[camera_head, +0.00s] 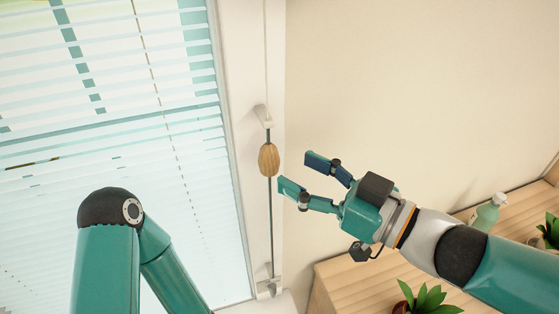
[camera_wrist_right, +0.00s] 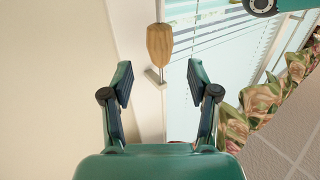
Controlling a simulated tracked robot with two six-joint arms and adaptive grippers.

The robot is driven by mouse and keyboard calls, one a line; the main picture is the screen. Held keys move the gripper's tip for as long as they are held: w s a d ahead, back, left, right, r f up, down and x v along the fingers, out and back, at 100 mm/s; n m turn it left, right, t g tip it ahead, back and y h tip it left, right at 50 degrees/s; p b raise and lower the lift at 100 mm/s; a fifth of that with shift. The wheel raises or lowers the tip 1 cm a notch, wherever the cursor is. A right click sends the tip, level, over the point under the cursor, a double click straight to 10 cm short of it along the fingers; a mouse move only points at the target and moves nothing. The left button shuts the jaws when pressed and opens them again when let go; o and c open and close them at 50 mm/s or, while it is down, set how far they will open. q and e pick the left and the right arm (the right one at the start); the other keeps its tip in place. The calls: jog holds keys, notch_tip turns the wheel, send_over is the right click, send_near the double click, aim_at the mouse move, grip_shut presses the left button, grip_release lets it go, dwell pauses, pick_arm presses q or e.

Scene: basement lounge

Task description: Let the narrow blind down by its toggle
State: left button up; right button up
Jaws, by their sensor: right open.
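The blind (camera_head: 110,150) hangs over the window at the left of the head view, its pale slats spread down the pane. Its wooden toggle (camera_head: 269,159) sits on a thin vertical line beside the window frame. The toggle also shows in the right wrist view (camera_wrist_right: 160,44), beyond my fingertips and roughly centred between them. My right gripper (camera_head: 299,174) is open and empty, just right of the toggle in the head view, with its fingers towards it. It does not hold the toggle. My left arm shows at lower left, but its gripper is out of view.
A small bracket (camera_head: 262,116) is above the toggle and another fitting (camera_head: 269,287) is at the line's lower end. A wooden cabinet (camera_head: 345,286) at lower right bears plants and a bottle (camera_head: 485,214). A floral curtain (camera_wrist_right: 262,105) shows in the wrist view.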

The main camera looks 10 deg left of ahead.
jog(key=v, duration=0.5)
jog(key=shift+s+d, duration=0.1)
dwell(0.4)
